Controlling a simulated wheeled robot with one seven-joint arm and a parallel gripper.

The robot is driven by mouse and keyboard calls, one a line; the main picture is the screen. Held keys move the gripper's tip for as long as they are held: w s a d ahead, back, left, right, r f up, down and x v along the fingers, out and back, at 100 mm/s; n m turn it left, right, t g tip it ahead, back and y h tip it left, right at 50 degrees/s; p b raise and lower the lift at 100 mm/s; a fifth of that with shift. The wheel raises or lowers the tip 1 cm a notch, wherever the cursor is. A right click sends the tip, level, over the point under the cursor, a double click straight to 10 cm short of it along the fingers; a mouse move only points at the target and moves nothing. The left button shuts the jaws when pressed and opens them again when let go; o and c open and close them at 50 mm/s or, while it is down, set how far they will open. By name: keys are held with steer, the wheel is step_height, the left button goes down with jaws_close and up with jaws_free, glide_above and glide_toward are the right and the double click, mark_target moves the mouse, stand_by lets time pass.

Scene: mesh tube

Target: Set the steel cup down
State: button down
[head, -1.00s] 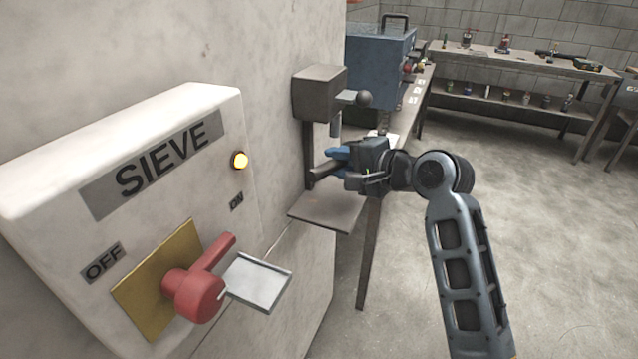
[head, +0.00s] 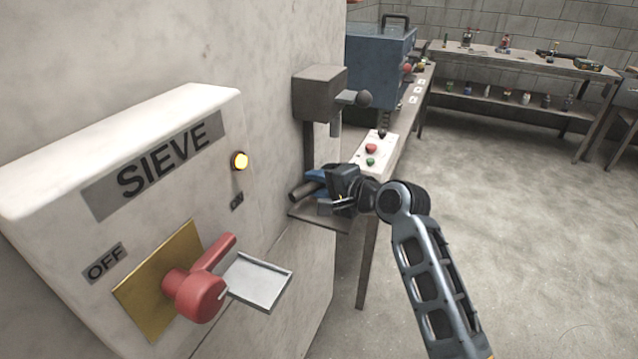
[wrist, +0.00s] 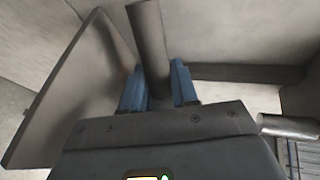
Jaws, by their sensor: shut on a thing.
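My gripper (head: 318,185) has blue fingers and is shut on a dark grey cylinder, which I take to be the steel cup (head: 300,190). The cylinder sticks out past the fingers to the left in the head view, lying nearly sideways and a little tilted. In the wrist view the cup (wrist: 148,40) stands out between the blue fingers of my gripper (wrist: 160,88). It is low over the small grey shelf (head: 325,221) on the wall machine. I cannot tell whether it touches the shelf. The shelf (wrist: 62,95) also shows at the left of the wrist view.
A grey box head (head: 320,94) with a ball-ended lever and a short nozzle (head: 335,128) is above the shelf. A white button panel (head: 372,149) is behind my gripper. A red switch (head: 197,290) and small tray (head: 258,281) are in front. The floor at right is free.

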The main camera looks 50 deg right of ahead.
steer(key=shift+f, duration=0.1)
steer(key=c, duration=0.9)
jaws_free()
steer(key=shift+o, duration=0.2)
